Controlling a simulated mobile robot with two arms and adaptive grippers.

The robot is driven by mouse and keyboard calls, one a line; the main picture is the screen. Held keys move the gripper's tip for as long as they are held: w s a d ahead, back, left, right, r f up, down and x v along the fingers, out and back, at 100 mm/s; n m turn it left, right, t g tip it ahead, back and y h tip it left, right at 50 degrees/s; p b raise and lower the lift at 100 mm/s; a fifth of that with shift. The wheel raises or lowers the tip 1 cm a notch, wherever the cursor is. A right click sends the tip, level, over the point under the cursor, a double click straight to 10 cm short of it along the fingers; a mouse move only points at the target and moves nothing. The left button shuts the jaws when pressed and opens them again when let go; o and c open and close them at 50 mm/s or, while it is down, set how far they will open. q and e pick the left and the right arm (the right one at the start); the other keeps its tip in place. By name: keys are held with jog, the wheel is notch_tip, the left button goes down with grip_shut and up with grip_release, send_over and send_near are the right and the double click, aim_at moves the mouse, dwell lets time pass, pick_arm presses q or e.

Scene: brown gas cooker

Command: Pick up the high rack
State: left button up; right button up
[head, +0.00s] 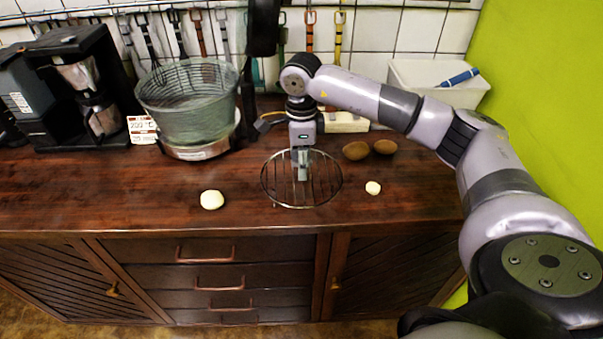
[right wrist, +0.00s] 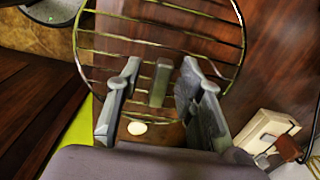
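The high rack is a round wire rack (head: 333,180) with parallel bars, on the brown counter near its front edge. It also fills much of the right wrist view (right wrist: 242,50). My right gripper (head: 300,172) points down over the middle of the rack. In the right wrist view its fingers (right wrist: 160,82) are spread apart, with bars showing beyond and between them. I cannot tell whether the fingertips touch the bars. My left gripper is not in view.
A glass-bowl cooker (head: 185,110) stands left of the rack, beside a coffee machine (head: 85,90). Pale round items lie left (head: 212,200) and right (head: 373,188) of the rack. Brown round items (head: 356,151) lie behind right. A white bin (head: 435,85) stands at the back right.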

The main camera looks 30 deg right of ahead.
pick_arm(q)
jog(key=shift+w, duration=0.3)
pick_arm(e)
grip_shut()
jog(key=shift+r, duration=0.1)
notch_tip(320, 180, up, 20)
dwell(0.8)
